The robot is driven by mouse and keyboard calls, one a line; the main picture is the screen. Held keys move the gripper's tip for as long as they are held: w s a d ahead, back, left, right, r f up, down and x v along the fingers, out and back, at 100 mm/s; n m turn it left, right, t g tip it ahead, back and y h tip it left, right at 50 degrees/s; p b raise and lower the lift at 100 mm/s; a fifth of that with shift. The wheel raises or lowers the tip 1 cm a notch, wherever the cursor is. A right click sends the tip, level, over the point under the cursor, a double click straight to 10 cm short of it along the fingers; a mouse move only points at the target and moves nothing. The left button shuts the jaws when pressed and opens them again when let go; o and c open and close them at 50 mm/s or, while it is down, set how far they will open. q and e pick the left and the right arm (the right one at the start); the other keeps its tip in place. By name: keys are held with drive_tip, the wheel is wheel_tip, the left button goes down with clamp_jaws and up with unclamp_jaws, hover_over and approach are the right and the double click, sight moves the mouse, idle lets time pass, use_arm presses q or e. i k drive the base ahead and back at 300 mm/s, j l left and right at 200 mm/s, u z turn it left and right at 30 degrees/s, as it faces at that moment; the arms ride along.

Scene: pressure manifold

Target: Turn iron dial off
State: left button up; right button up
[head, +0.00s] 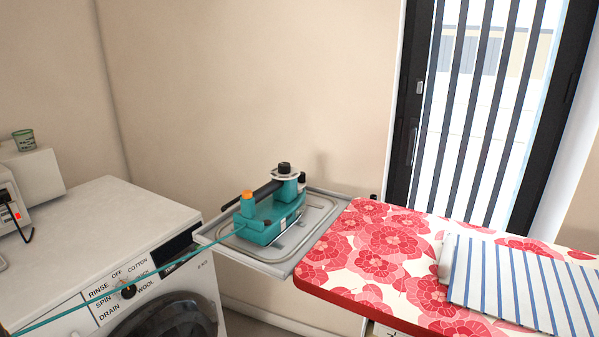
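A teal iron (268,222) rests on a grey metal tray (325,211) at the left end of the ironing board. A black knob (284,168) sits on a pale disc at the top of the iron's rear post. I cannot read any marks on that disc. An orange cap (247,195) stands on the iron's front left part, and a dark handle bar spans between the two. A teal cord (130,279) runs from the iron to the lower left. Neither of my grippers shows in the head view.
The ironing board (340,262) has a red flowered cover, with a blue-striped cloth (520,285) on its right part. A washing machine (125,215) with a labelled dial (128,291) stands at left. A white box (32,176) carries a green cup (23,140). A barred window (480,110) is behind.

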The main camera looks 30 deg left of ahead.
sight(283, 167)
drive_tip(key=l+u, duration=0.2)
drive_tip(key=u, duration=0.25)
drive_tip(key=l+u, duration=0.2)
drive_tip(key=u, duration=0.3)
drive_tip(key=k, duration=0.05)
